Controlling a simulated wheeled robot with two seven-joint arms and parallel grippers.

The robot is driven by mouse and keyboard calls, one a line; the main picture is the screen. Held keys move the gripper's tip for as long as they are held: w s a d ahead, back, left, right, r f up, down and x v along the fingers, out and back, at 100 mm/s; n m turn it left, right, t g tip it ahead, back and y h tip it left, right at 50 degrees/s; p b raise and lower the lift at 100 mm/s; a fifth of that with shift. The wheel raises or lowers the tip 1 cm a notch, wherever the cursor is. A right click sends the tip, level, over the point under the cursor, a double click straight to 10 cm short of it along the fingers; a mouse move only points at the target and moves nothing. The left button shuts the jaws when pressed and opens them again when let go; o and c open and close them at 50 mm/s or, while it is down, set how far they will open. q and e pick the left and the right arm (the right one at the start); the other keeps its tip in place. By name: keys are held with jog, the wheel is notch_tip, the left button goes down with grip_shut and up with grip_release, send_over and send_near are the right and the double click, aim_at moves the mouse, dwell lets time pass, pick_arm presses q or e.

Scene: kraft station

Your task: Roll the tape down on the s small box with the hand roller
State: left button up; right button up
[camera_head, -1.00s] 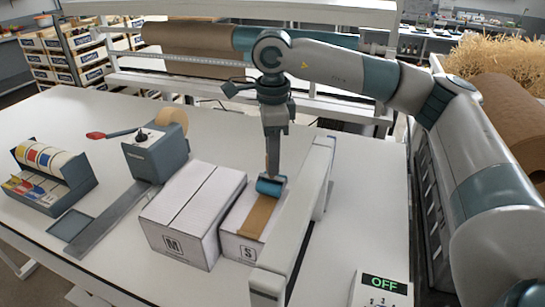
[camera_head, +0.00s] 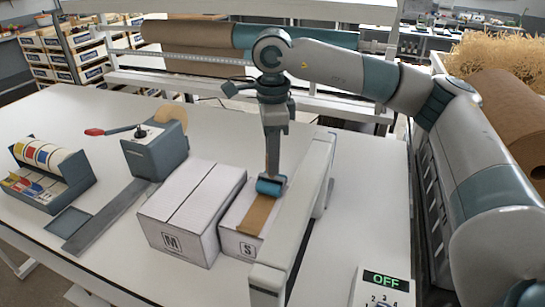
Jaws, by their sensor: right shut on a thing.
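The S small box (camera_head: 229,241) is white and stands on the table beside the larger M box. A strip of brown tape (camera_head: 255,216) runs along its top. The hand roller (camera_head: 271,187) has a blue cylinder that sits at the far part of the tape strip and appears to touch it. My right gripper (camera_head: 272,130) points down above the box and is shut on the roller's handle. The right side of the box is partly hidden behind a pale rail. My left gripper is not in view.
The white M box (camera_head: 180,238) stands close on the left. A pale raised rail (camera_head: 296,225) runs along the right side. A tape dispenser (camera_head: 155,155) and a rack of coloured labels (camera_head: 50,175) stand further left.

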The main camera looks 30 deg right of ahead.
jog(key=shift+s, duration=0.1)
dwell(0.3)
jog(key=shift+s+a+b, duration=0.35)
jog(key=shift+s+a, duration=0.35)
jog(key=shift+a, duration=0.1)
jog(key=shift+a, duration=0.1)
jog(key=shift+s+a, duration=0.15)
jog(key=shift+s+a+b, duration=0.3)
jog(key=shift+s+a, duration=0.2)
jog(key=shift+a, duration=0.05)
dwell(0.3)
jog(key=shift+s+a+f+b, duration=0.1)
jog(key=shift+s+a+b, duration=0.35)
jog(key=shift+s+a, duration=0.35)
